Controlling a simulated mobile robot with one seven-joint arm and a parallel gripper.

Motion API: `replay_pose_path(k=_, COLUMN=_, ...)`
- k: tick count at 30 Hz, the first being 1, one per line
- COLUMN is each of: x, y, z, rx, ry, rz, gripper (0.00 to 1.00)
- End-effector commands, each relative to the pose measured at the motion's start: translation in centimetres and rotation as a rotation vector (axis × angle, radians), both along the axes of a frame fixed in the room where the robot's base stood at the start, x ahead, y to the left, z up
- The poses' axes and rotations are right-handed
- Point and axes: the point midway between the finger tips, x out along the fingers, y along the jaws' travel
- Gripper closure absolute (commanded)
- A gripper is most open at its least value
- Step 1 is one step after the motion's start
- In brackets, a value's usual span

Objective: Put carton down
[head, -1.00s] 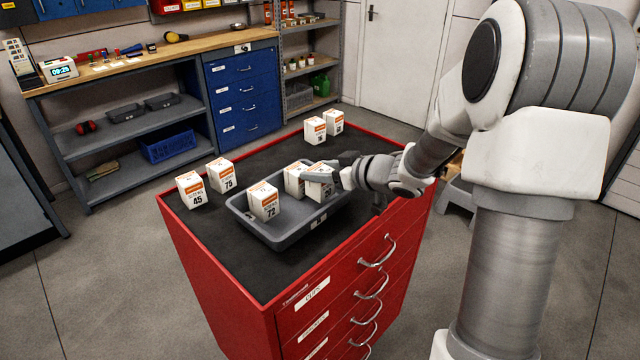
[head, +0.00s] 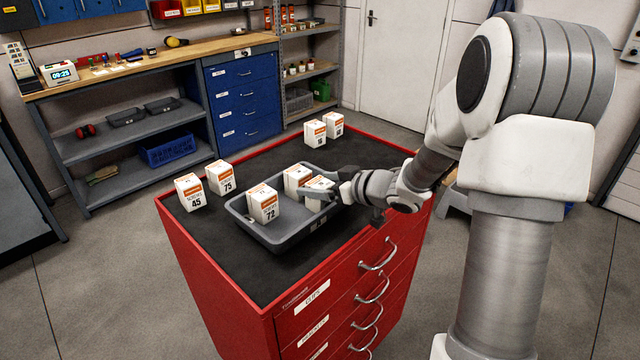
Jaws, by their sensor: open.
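A small white carton with an orange band (head: 317,185) sits in the right part of the grey tray (head: 272,237). My gripper (head: 328,187) is open at this carton, its fingers partly covering it; whether they touch it I cannot tell. Another carton (head: 295,177) stands just behind it to the left in the tray. A carton marked 72 (head: 263,204) stands in the tray's left part. The tray rests on the black top of the red drawer cabinet (head: 222,287).
Cartons marked 45 (head: 190,192) and 75 (head: 220,177) stand left of the tray. Two more cartons (head: 315,133) stand at the cabinet's far corner. The black top (head: 262,155) is clear behind the tray. A workbench (head: 150,70) stands at the back left.

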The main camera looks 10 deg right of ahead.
Motion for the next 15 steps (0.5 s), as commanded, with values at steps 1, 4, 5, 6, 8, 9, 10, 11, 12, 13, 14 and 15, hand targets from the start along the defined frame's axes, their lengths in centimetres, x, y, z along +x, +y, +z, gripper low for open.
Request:
replay_pose_path(k=1, x=0.0, y=0.0, z=0.2, rx=-0.001, ry=-0.001, rz=0.0, gripper=0.08)
replay_pose_path(k=4, x=-0.4, y=-0.4, z=0.7, rx=-0.002, ry=-0.002, rz=-0.001, gripper=0.08)
replay_pose_path(k=5, x=-0.7, y=-0.6, z=0.9, rx=-0.002, ry=-0.002, rz=-0.001, gripper=0.08)
replay_pose_path(k=6, x=-1.2, y=-0.9, z=1.2, rx=-0.002, ry=-0.003, rz=-0.002, gripper=0.08)
replay_pose_path(k=8, x=-2.1, y=-1.6, z=1.6, rx=-0.002, ry=-0.001, rz=-0.003, gripper=0.08)
replay_pose_path(k=9, x=-2.7, y=-2.1, z=2.0, rx=-0.002, ry=-0.002, rz=-0.004, gripper=0.08)
replay_pose_path(k=10, x=-3.3, y=-2.5, z=2.3, rx=-0.002, ry=-0.002, rz=-0.004, gripper=0.08)
replay_pose_path(k=11, x=-3.8, y=-2.8, z=2.6, rx=-0.002, ry=-0.002, rz=-0.004, gripper=0.08)
replay_pose_path(k=12, x=-4.5, y=-3.3, z=2.9, rx=-0.001, ry=-0.002, rz=-0.004, gripper=0.08)
replay_pose_path(k=13, x=-5.0, y=-3.6, z=3.1, rx=-0.001, ry=-0.001, rz=-0.004, gripper=0.08)
replay_pose_path(k=14, x=-5.4, y=-4.0, z=3.4, rx=-0.002, ry=-0.001, rz=-0.006, gripper=0.08)
replay_pose_path(k=15, x=-6.1, y=-4.4, z=3.7, rx=-0.002, ry=-0.001, rz=-0.003, gripper=0.08)
